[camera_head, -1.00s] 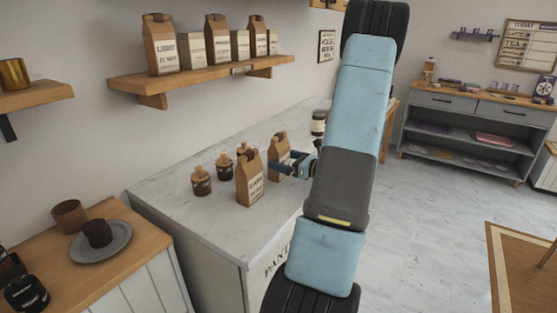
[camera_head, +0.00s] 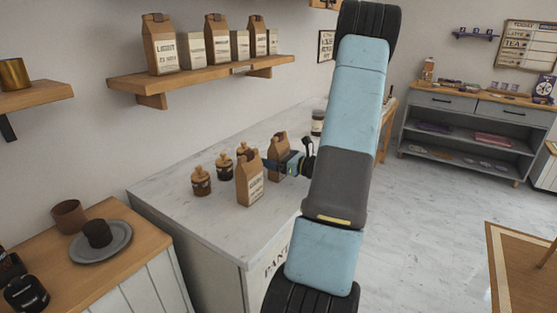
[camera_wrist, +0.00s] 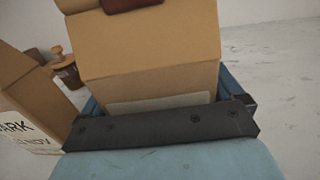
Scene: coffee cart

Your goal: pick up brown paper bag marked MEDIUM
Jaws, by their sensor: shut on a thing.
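A brown paper bag (camera_head: 278,148) with a folded top stands upright on the white counter. My gripper (camera_head: 279,168) is shut on this bag from the right. In the wrist view the same bag (camera_wrist: 150,50) fills the space between the fingers of my gripper (camera_wrist: 160,100). A pale label shows low on it, mostly hidden behind the gripper, and its word cannot be read. A second brown paper bag (camera_head: 249,180) stands in front and to the left, apart from the held one. In the wrist view its label (camera_wrist: 25,135) shows the letters "ARK".
Several small brown jars (camera_head: 201,181) with wooden lids stand left of the bags. A pale jar (camera_head: 318,122) stands farther back. The wall shelf (camera_head: 205,75) above holds more bags. The counter's front part (camera_head: 220,226) is clear.

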